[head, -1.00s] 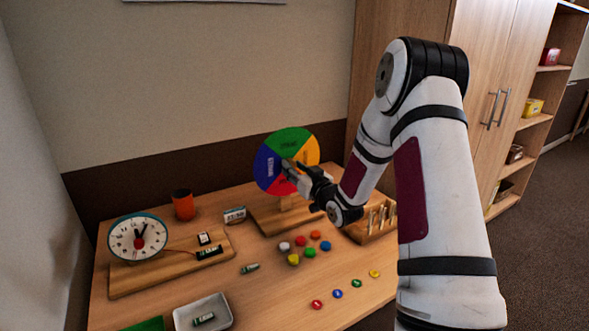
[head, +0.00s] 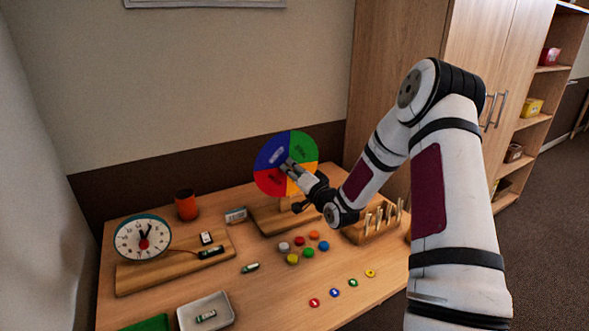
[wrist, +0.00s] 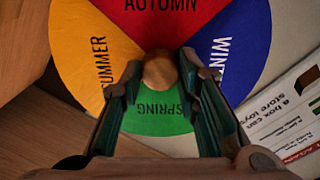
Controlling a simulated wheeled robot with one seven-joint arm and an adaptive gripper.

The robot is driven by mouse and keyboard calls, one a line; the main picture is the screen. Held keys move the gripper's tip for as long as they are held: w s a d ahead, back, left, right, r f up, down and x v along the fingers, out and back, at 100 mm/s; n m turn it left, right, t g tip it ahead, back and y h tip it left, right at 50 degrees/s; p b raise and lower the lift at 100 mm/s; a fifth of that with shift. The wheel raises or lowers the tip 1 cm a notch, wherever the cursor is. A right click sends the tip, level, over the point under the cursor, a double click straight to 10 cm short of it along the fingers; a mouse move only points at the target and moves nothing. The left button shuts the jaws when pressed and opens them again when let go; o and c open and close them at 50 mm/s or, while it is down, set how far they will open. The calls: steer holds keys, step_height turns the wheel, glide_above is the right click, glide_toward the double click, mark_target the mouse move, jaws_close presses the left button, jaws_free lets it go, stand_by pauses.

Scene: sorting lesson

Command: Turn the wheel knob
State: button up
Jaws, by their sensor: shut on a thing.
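The season wheel (head: 300,148) stands upright on a wooden base (head: 268,222) at the back of the table. It has blue, green, red and yellow sectors. In the head view, blue is at upper left, green at upper right, red at lower left and yellow at lower right. The round wooden knob (wrist: 160,69) shows at the wheel's centre in the wrist view, with the red AUTUMN sector above it and green SPRING below. My gripper (head: 287,166) is at the wheel's face, its fingers closed on the knob. In the head view the fingers hide the knob.
Several coloured counters (head: 300,241) lie in front of the wheel. A wooden rack with pegs (head: 372,229) is at right, below my arm. A white tray (head: 222,322) is at front left.

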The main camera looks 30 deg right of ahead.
steer(key=m+p, duration=0.1)
steer(key=m, duration=0.3)
steer(key=shift+m+p, duration=0.3)
steer(key=shift+p, duration=0.1)
steer(key=shift+m+p, duration=0.6)
steer(key=shift+m, duration=0.9)
steer(key=o, duration=1.2)
steer(key=s, duration=1.2)
